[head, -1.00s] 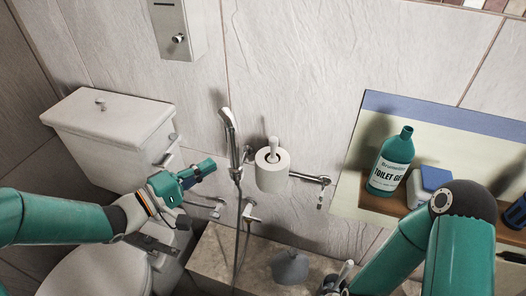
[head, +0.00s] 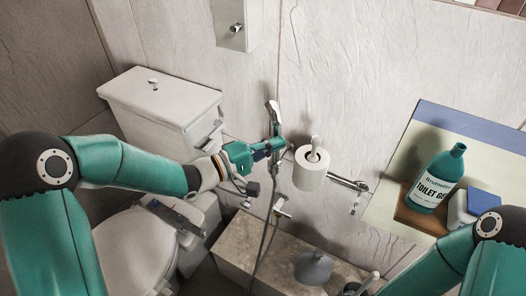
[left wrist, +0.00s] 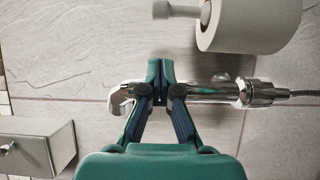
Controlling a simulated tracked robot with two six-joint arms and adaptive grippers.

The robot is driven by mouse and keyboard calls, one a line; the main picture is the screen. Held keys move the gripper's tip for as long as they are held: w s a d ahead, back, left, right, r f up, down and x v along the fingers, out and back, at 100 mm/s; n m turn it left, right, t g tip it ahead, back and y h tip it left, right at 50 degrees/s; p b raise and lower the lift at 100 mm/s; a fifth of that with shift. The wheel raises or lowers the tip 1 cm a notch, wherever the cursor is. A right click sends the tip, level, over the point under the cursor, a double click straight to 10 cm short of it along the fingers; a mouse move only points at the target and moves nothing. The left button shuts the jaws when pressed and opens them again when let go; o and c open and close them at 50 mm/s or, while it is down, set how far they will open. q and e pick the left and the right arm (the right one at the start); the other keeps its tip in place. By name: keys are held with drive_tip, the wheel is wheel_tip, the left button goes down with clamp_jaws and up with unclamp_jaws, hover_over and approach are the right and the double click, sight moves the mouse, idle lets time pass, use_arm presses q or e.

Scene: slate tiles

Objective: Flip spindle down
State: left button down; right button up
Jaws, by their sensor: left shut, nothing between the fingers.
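The spindle (head: 316,143) stands upright on its wall bracket, its tip showing above the white paper roll (head: 312,168) that sits around it. In the left wrist view the spindle (left wrist: 178,9) and the roll (left wrist: 248,25) are at the top, and the spindle's end sticks out of the roll. My left gripper (head: 283,144) is shut and empty, just left of the spindle's top and apart from it. Its closed fingers (left wrist: 161,72) hide part of the hand shower behind them in the left wrist view. My right gripper is out of view, below the head picture.
The chrome hand shower (head: 272,112) hangs on the wall close behind my left gripper. The toilet (head: 165,112) stands at left. A grey plunger (head: 312,266) stands on the stone ledge (head: 236,262). A green bottle (head: 438,180) stands in the niche at right.

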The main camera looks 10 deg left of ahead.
sight(312, 162)
use_arm(q)
drive_tip(key=shift+w+d, duration=0.2)
drive_tip(key=shift+d, duration=0.75)
drive_tip(key=shift+w+d, duration=0.25)
drive_tip(key=shift+d, duration=0.7)
drive_tip(key=shift+w+d, duration=0.2)
drive_tip(key=shift+d, duration=0.75)
drive_tip(key=shift+d, duration=0.45)
drive_tip(key=shift+a, duration=0.25)
drive_tip(key=shift+s+d+r, duration=0.1)
drive_tip(key=shift+d, duration=0.15)
drive_tip(key=shift+m, duration=0.3)
